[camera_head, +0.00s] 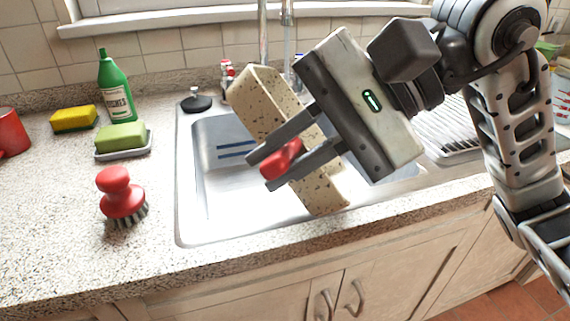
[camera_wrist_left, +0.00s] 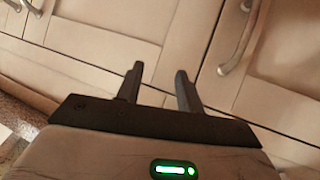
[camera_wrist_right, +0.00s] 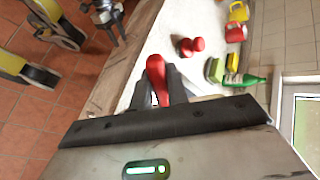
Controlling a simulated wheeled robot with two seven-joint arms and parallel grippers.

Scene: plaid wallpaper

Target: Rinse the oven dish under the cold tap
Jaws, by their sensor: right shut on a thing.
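In the head view my right gripper (camera_head: 273,173) is shut on a red handle (camera_head: 282,158) at the oven dish. The oven dish (camera_head: 258,98) is beige with dark speckles and is held tilted above the sink; the gripper hides much of it. The red handle also shows between the fingers in the right wrist view (camera_wrist_right: 157,78). The metal tap (camera_head: 287,12) stands behind the sink, partly hidden, with what looks like a stream below its spout. My left gripper (camera_wrist_left: 158,85) is open and empty before the cabinet doors, outside the head view.
The steel sink (camera_head: 188,190) is set in a speckled counter (camera_head: 50,220). To its left stand a red brush (camera_head: 121,195), a green sponge on a dish (camera_head: 121,140), a yellow sponge (camera_head: 74,119) and a green bottle (camera_head: 116,88). A black plug (camera_head: 196,102) lies behind the sink's left corner.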

